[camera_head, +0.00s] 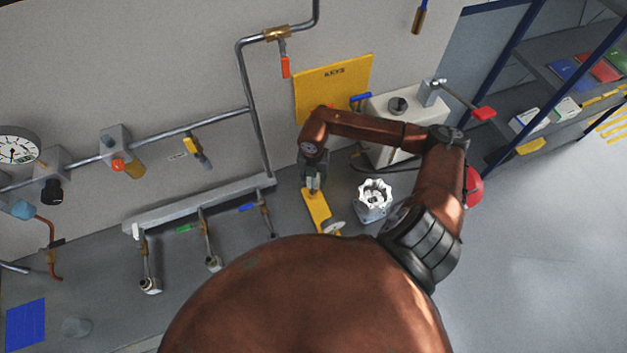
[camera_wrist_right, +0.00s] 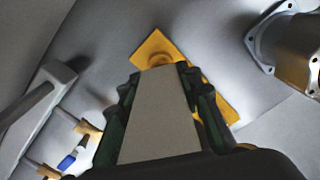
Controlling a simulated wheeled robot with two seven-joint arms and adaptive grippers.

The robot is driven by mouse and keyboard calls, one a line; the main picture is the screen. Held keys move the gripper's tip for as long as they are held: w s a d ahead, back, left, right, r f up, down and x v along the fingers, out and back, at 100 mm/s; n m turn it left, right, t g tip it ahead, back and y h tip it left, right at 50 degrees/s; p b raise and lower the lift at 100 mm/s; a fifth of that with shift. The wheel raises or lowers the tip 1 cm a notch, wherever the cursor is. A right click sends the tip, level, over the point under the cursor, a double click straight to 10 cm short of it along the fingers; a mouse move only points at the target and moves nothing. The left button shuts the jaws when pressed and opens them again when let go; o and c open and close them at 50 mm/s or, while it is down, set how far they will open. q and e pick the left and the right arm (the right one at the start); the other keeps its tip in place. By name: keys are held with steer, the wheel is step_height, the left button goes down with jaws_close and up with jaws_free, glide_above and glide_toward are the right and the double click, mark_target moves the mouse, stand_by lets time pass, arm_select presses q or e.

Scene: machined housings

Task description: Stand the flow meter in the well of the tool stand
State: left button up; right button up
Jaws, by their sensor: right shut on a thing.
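My right gripper (camera_head: 314,188) points down over the upper end of a yellow plate (camera_head: 316,207), which I take as the tool stand. In the right wrist view its dark green fingers (camera_wrist_right: 158,95) are shut on a pale grey, flat-sided thing, which I take as the flow meter (camera_wrist_right: 155,120). The yellow plate (camera_wrist_right: 152,44) lies beyond it, with a round yellow ring, probably the well, just past the grey thing's far end. I cannot tell whether the grey thing touches the ring. A pale disc (camera_head: 331,228) shows at the plate's lower end. My left gripper is not in view.
A machined housing (camera_head: 374,197) stands right of the yellow plate; a flanged metal one shows in the right wrist view (camera_wrist_right: 290,45). A white box (camera_head: 392,108) with a red-handled lever stands behind. Pipes and valves (camera_head: 205,240) occupy the left.

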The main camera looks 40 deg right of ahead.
steer(key=shift+f+b, duration=0.55)
steer(key=shift+f, duration=0.2)
steer(key=o, duration=1.3)
steer(key=shift+o, duration=0.2)
step_height(320, 180, up, 12)
steer(key=shift+r, duration=0.1)
